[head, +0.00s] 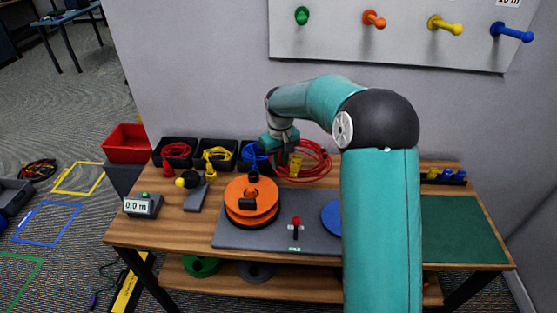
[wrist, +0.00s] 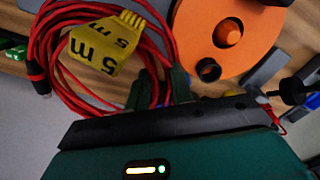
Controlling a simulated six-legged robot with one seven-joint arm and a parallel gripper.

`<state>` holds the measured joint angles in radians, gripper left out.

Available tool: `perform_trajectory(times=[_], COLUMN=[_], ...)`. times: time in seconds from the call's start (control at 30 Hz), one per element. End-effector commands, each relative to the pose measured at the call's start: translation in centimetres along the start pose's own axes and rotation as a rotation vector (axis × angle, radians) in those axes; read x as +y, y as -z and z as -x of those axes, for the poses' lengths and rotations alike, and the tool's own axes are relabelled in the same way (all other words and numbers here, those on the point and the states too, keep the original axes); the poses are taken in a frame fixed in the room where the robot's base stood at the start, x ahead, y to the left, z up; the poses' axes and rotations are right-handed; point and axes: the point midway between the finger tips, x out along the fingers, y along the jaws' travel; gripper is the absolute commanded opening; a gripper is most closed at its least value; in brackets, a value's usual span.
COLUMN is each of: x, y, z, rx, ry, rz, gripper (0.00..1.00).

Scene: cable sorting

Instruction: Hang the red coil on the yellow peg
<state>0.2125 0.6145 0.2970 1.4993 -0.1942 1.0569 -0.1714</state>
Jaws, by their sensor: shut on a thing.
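The red coil (head: 318,160) is a bundle of red cable with a yellow tag (head: 295,165). In the wrist view the tag (wrist: 93,44) reads 5 m, and the coil (wrist: 60,75) lies beside the fingers. My gripper (head: 284,155) is shut on the red coil over the back of the workbench; the fingertips (wrist: 175,88) are partly hidden by the cable. I cannot tell whether the coil touches the bench. The yellow peg (head: 445,26) sticks out of the wall board at upper right, between the orange and blue pegs, and looks empty.
The pale wall board (head: 400,50) also bears green (head: 302,15), orange (head: 375,19) and blue (head: 512,32) pegs. An orange reel (head: 252,200) stands on the workbench (head: 170,225). Black bins (head: 197,148) with cables line its back left. The green mat (head: 455,230) is bare.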

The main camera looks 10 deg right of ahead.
Motion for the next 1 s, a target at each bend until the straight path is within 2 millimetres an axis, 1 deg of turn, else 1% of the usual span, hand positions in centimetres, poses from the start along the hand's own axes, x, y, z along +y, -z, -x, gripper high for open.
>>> perform_trajectory(times=[0.27, 0.57, 0.77, 0.97, 1.0], x=[0.2, 2.6, 5.4, 9.2, 10.0], y=[0.0, -0.1, -0.4, -1.0, -1.1], z=[0.1, 0.5, 1.1, 2.2, 2.5], rx=[0.001, 0.002, 0.002, 0.004, 0.005], ry=[-0.002, -0.03, -0.068, -0.126, -0.14], rz=[-0.002, -0.004, -0.001, 0.013, 0.017], gripper=[0.0, 0.0, 0.0, 0.0, 0.0])
